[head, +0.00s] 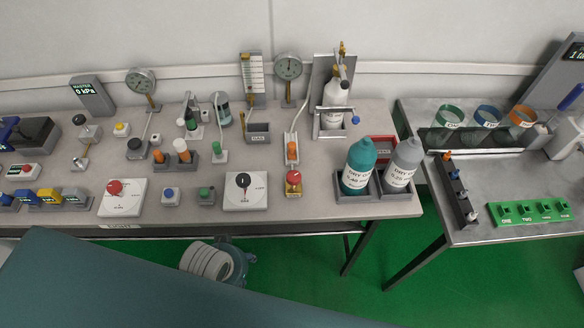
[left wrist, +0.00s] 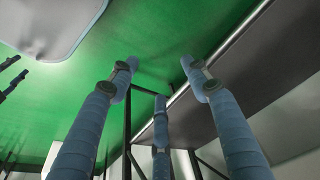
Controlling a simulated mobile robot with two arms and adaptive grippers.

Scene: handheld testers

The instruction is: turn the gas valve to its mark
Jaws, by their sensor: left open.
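Two white plates on the bench carry knobs that could be the gas valve: a red knob (head: 115,187) at left and a black knob (head: 243,180) with a pale pointer line nearer the middle. Their print is too small to read. A brass fitting with a red top (head: 293,177) stands right of the black knob. My left gripper (left wrist: 159,72) shows in the left wrist view with its blue fingers spread and nothing between them. It is over green floor beside a table's edge, away from these knobs. Its fingers are not seen in the head view, nor is my right gripper.
The bench (head: 75,210) is crowded with gauges, small buttons and a gas bottle (head: 334,97). Two bottles, teal (head: 358,160) and grey (head: 404,158), stand at its right front. A second table (head: 470,165) stands right, beyond a gap. Green floor (head: 310,270) shows below.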

